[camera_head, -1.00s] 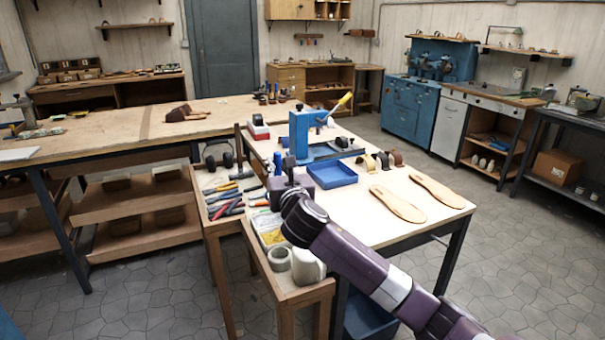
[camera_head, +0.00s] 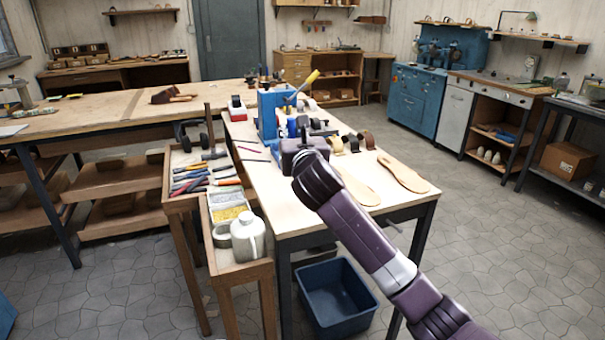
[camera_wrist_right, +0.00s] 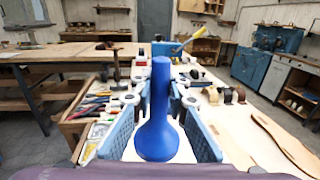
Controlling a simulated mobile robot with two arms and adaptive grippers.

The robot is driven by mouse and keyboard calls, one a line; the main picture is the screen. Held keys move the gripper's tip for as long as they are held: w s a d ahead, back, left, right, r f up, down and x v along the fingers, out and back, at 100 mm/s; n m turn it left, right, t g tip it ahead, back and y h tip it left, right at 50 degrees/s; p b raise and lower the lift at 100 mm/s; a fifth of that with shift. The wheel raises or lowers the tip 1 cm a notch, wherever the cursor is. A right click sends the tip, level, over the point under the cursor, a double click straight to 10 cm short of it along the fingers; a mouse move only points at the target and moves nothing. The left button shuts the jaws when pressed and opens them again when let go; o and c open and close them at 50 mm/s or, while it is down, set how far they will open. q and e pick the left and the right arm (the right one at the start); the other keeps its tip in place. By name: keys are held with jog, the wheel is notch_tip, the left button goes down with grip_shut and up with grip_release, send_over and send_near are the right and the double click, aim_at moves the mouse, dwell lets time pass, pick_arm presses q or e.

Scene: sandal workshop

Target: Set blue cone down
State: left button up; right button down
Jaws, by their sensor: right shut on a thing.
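The blue cone (camera_wrist_right: 157,110) stands out in the right wrist view, with a wide rounded lower end and a narrow upright stem. My right gripper (camera_wrist_right: 160,125) has a blue pad on each side of it and is shut on it. In the head view my right gripper (camera_head: 303,142) is over the workbench (camera_head: 285,205), in front of the blue press (camera_head: 268,112), and hides much of the cone. I cannot tell whether the cone touches the bench. My left gripper is not in view.
Two sandal soles (camera_head: 403,173) lie on the bench's right side. A tool tray (camera_head: 200,178) and a white jug (camera_head: 247,238) stand left of the bench. A blue bin (camera_head: 335,295) is on the floor. Bare bench top shows at the front.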

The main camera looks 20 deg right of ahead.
notch_tip(320, 180, down, 5)
jog(key=shift+d+f, duration=0.1)
jog(key=shift+f, duration=0.1)
notch_tip(320, 180, down, 4)
jog(key=shift+d+f, duration=0.1)
jog(key=shift+f+b, duration=0.2)
jog(key=shift+b, duration=0.1)
notch_tip(320, 180, down, 4)
jog(key=shift+f, duration=0.1)
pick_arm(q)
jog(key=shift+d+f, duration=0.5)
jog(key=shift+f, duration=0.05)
pick_arm(e)
jog(key=c, duration=1.9)
grip_release()
jog(key=shift+f, duration=0.15)
